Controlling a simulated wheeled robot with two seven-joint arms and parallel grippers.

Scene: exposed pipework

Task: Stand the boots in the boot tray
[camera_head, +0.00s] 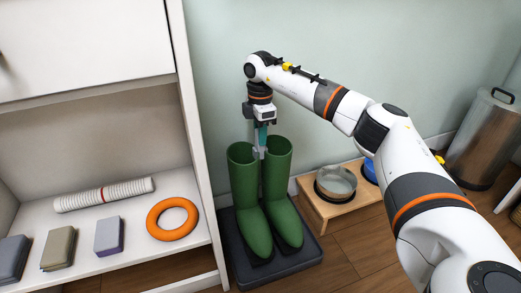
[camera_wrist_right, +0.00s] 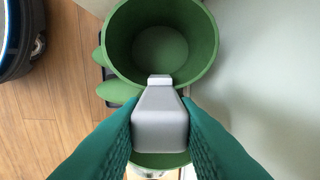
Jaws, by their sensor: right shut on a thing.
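The pair of green boots (camera_head: 262,200) is upright, side by side, over the dark boot tray (camera_head: 309,262), toes toward me. I cannot tell whether their soles rest on its floor. My right gripper (camera_head: 260,148) points down at the boot tops, its teal fingers shut on a grey clip-like piece between the two shafts. In the right wrist view the grey piece (camera_wrist_right: 160,125) sits between the fingers, beside an open green boot shaft (camera_wrist_right: 160,45). The other shaft is mostly hidden below it. My left gripper is not in view.
A white shelf unit (camera_head: 188,115) stands close left of the tray, holding an orange ring (camera_head: 172,218), a ribbed roll (camera_head: 103,195) and several small blocks. A wooden bowl stand (camera_head: 318,203) is right of the boots. A metal bin (camera_head: 484,138) stands far right.

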